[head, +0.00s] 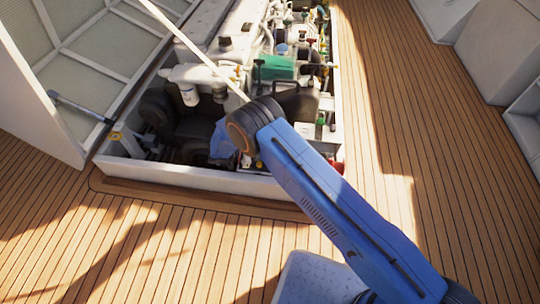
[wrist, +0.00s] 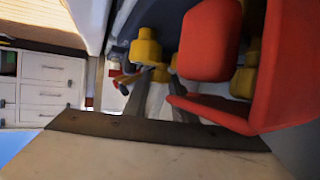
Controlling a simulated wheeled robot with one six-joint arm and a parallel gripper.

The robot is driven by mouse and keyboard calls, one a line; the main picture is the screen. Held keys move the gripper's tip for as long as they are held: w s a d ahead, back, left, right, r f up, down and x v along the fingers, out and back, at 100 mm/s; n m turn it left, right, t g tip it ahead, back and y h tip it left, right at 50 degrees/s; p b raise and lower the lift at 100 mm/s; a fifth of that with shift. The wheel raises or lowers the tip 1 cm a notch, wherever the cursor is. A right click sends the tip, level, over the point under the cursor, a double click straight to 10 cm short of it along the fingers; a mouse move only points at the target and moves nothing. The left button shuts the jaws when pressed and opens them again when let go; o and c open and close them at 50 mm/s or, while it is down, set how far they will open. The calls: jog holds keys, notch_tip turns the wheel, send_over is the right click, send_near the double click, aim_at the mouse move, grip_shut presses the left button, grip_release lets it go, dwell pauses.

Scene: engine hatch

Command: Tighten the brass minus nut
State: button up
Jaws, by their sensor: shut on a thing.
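In the wrist view my gripper (wrist: 158,74) points into the hatch, its two dark fingers close together. The fingertips are shut on a small brass nut (wrist: 158,72), mostly hidden between them. I cannot read a minus mark on it. A larger brass piece (wrist: 145,48) sits just beyond and left of the fingertips. Another brass piece (wrist: 244,82) is to the right, partly behind red parts. In the head view my blue arm reaches to the near end of the hatch, and the gripper and nut are hidden.
A red rounded block (wrist: 209,40) and a large red part (wrist: 290,65) stand close to the right of my fingers. The engine (head: 240,45) fills the hatch, with a white rim (head: 200,180) in front. The raised hatch lid (head: 75,60) stands left. Teak deck (head: 390,120) is clear on the right.

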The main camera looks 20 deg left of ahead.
dwell(0.6)
jog(key=o, duration=1.1)
jog(key=shift+c, duration=0.2)
